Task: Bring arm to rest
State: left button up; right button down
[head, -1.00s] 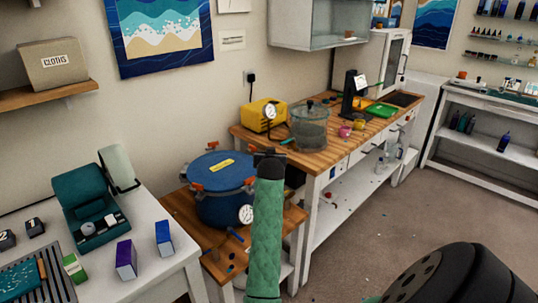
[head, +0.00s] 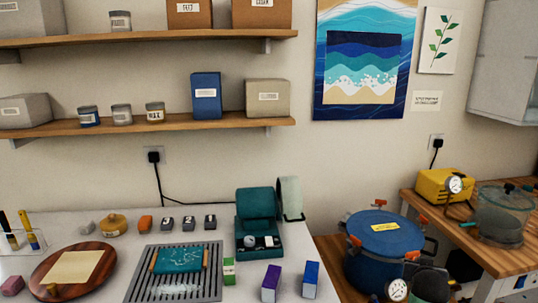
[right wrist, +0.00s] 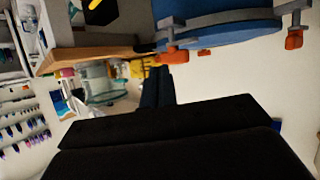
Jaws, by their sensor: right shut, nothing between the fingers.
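My right gripper (right wrist: 158,74) shows in the right wrist view as two dark fingers side by side, shut and empty. It points toward the wooden bench, which appears tilted in that view. The blue pressure pot (right wrist: 215,22) with orange clamps is close by, at the top of that view. In the head view the same blue pot (head: 385,245) stands at the lower right. My left gripper is not in view.
A white table (head: 55,222) carries a round wooden board (head: 100,258), a grey slotted rack (head: 205,285), a teal case (head: 257,205) and small boxes. The wooden bench (head: 515,262) at the right holds a yellow pump (head: 440,185) and a clear vessel. Shelves hang above the table.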

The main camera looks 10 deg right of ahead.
jog(key=s+a+f+n+g+y, duration=0.2)
jog(key=s+a+f, duration=0.5)
jog(key=s+a, duration=0.15)
jog(key=s+a+f+n+g+y, duration=0.1)
jog(key=s+a+f+n+y, duration=0.2)
jog(key=s+a+f, duration=0.55)
jog(key=s+a+f+n+g+y, duration=0.1)
jog(key=s+a+f+g, duration=0.1)
jog(key=s+a, duration=0.55)
jog(key=s+a+f+n+g+y, duration=0.1)
jog(key=s+a+f+n+g, duration=0.15)
jog(key=s+a, duration=0.55)
jog(key=s+a+f+g+y, duration=0.1)
jog(key=s+a+f+g, duration=0.1)
jog(key=f, duration=0.9)
jog(key=shift+s+a+f+m, duration=0.15)
jog(key=shift+s+a+m, duration=0.2)
jog(key=shift+s+a, duration=0.55)
jog(key=shift+w+a, duration=0.1)
jog(key=shift+w, duration=0.05)
